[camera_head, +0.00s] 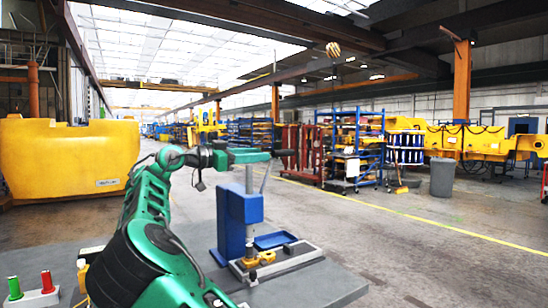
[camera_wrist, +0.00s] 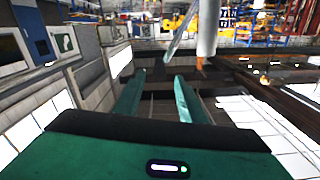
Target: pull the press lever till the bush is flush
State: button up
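The press has a blue body (camera_head: 240,208) and a silver ram column (camera_head: 250,182) on a grey base (camera_head: 292,264). A yellow holder (camera_head: 260,258) sits under the ram; the bush is too small to make out, so its seating cannot be told. The silver lever rod (camera_head: 266,178) rises beside the column to a dark grip (camera_head: 284,153). My gripper (camera_head: 268,156) is at the lever's top end. In the wrist view its two green fingers (camera_wrist: 159,76) are apart, with the silver rod (camera_wrist: 182,32) just beyond the tips; contact with the grip cannot be told.
A box with a green and a red button (camera_head: 46,281) is at the left of the grey bench (camera_head: 335,283). The bench's right front is clear.

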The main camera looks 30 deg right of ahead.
aim_at(284, 153)
jog(key=d, duration=1)
jog(key=shift+w+d, duration=0.2)
jog(key=shift+d, duration=0.15)
jog(key=shift+c, duration=0.6)
grip_shut()
